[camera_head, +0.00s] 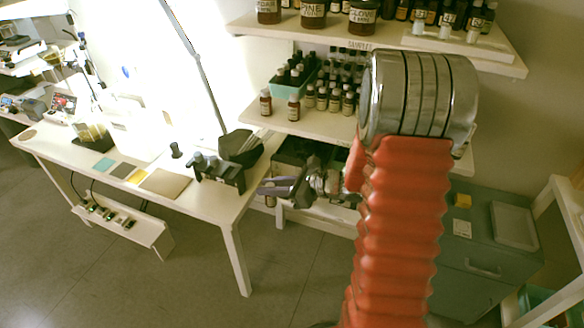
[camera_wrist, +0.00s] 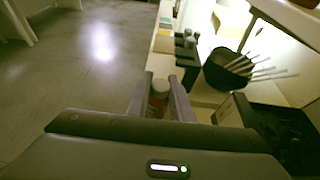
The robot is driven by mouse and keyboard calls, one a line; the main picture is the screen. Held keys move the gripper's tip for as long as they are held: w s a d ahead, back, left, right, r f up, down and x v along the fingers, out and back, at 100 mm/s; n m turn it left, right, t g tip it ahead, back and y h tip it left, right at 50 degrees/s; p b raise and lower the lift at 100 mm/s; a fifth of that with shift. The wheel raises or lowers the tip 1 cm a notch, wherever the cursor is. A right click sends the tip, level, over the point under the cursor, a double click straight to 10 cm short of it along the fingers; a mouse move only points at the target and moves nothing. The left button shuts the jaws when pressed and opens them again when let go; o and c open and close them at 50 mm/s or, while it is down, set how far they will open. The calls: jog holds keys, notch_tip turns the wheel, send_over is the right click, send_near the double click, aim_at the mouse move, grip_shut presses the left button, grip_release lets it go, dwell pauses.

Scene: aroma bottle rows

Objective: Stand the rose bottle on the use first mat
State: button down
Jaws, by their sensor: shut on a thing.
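My gripper (camera_head: 270,187) is beside the right end of the long white table, its fingers pointing left. In the wrist view, my gripper (camera_wrist: 161,98) is shut on a small bottle (camera_wrist: 158,94) with a pale cap and a reddish body. I cannot read its label, so I cannot confirm that it is the rose bottle. Flat mats lie on the table: a teal mat (camera_head: 104,164), a dark grey mat (camera_head: 122,170), a yellow mat (camera_head: 138,176) and a larger tan mat (camera_head: 166,183). No mat's name is legible.
A dark rack (camera_head: 217,172) and a black bowl of sticks (camera_head: 240,146) stand near the table's right end. Shelves at the back hold several brown bottles (camera_head: 294,108). A grey cabinet (camera_head: 482,250) stands at the right. The floor in front of the table (camera_head: 130,275) is clear.

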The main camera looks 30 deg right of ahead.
jog(key=a+f+n+g+y, duration=0.1)
jog(key=a+f+n+g, duration=0.1)
jog(key=a+f, duration=0.5)
jog(key=shift+a+f+n+y, duration=0.2)
jog(key=shift+a+n+y, duration=0.15)
jog(key=shift+a, duration=0.2)
